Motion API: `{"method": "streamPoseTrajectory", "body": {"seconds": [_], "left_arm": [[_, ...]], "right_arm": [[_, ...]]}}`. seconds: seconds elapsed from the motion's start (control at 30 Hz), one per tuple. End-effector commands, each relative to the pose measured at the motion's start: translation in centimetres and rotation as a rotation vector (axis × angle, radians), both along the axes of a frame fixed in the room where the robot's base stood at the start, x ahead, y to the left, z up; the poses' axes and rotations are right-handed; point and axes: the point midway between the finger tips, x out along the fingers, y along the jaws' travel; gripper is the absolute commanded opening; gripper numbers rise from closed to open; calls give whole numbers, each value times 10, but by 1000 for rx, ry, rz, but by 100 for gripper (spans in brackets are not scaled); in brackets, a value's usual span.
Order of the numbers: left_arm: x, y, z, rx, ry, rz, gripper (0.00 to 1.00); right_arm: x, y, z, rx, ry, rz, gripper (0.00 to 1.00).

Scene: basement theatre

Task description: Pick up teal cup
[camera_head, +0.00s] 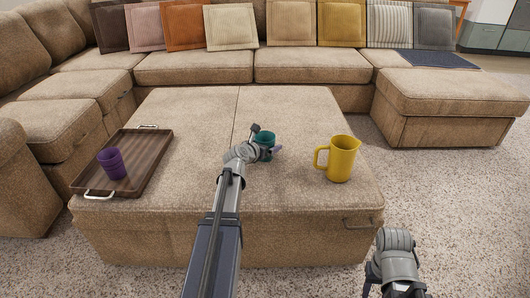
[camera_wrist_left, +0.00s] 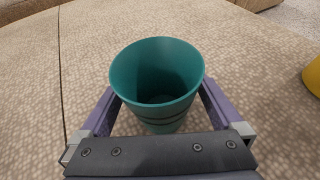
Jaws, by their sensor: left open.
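The teal cup (camera_head: 265,138) stands upright on the beige ottoman, partly hidden by my left gripper (camera_head: 267,140) in the head view. In the left wrist view the teal cup (camera_wrist_left: 157,72) looks empty and sits between the two purple fingers of my left gripper (camera_wrist_left: 157,100). The fingers are open, one on each side of the cup, and their tips are hidden behind it. Whether they touch its wall I cannot tell. My right gripper (camera_head: 371,282) is low at the bottom right, beyond the ottoman's front edge, and mostly out of frame.
A yellow pitcher (camera_head: 342,159) stands on the ottoman (camera_head: 205,110) right of the cup. A brown tray (camera_head: 149,165) holding a purple cup (camera_head: 112,163) lies at the left. A sectional sofa (camera_head: 195,67) surrounds the back and left. The ottoman's middle is otherwise clear.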

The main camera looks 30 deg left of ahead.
Motion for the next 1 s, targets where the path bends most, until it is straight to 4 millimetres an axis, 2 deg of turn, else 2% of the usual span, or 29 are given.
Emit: {"method": "streamPoseTrajectory", "body": {"seconds": [0.03, 0.1, 0.37, 0.9, 1.0], "left_arm": [[11, 2, -6, 1, 0, -1, 100], [17, 2, -8, 1, -1, -1, 100], [17, 2, -7, 0, -1, 1, 98], [17, 2, -7, 0, -1, 0, 37], [17, 2, -7, 0, -1, 1, 31]], "right_arm": [[0, 0, -6, 0, 0, 0, 50], [0, 0, -8, 0, 0, 0, 50], [0, 0, -7, 0, 0, 0, 50], [0, 0, -7, 0, 0, 0, 50], [0, 0, -7, 0, 0, 0, 50]]}}
